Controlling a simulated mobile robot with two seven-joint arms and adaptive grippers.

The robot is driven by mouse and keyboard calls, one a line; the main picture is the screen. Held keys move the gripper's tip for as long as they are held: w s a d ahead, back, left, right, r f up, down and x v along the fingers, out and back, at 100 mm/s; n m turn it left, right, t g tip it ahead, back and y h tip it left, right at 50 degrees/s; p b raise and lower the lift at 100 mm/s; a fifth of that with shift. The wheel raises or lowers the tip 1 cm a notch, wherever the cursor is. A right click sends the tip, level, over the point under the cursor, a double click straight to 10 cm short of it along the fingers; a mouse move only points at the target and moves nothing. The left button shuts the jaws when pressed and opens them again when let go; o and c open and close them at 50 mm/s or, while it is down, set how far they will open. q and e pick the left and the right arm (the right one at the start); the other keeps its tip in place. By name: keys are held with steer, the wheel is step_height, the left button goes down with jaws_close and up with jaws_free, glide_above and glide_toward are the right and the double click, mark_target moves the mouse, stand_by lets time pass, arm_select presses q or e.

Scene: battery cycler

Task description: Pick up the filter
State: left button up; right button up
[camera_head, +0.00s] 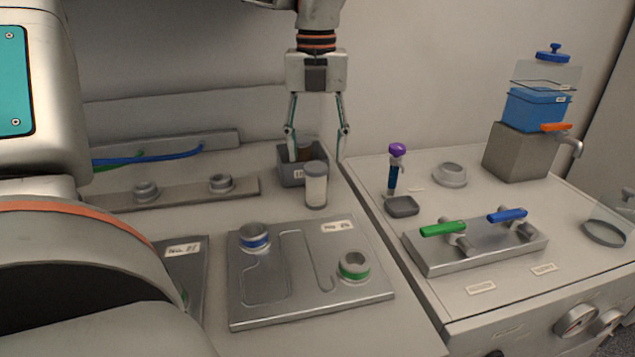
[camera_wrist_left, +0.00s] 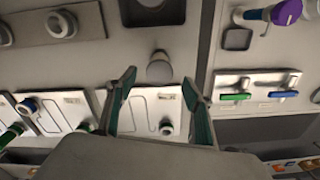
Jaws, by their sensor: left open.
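The filter is most likely the small upright white cylinder with grey ends (camera_head: 316,185), standing in front of a grey bin on the bench; no readable label confirms this. In the left wrist view the cylinder (camera_wrist_left: 159,67) appears between my fingertips, beyond them. My left gripper (camera_head: 317,155) points down with its fingers spread and nothing between them. In the head view its fingertips are around the bin's rim height, above and behind the cylinder. It also shows in the left wrist view (camera_wrist_left: 158,79). My right gripper is in neither view.
The grey bin (camera_head: 291,175) holds something brownish, partly hidden. A metal plate (camera_head: 310,308) with blue- and green-ringed ports lies in front. To the right stand a purple-topped tool (camera_head: 397,165), a valve block (camera_head: 480,252) with green and blue levers, and a tap box (camera_head: 520,152).

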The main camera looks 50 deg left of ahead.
mark_target(316, 167)
arm_select(q)
step_height(316, 167, down, 5)
steer(key=shift+f, duration=0.15)
steer(key=shift+s, duration=0.1)
steer(key=c, duration=1.2)
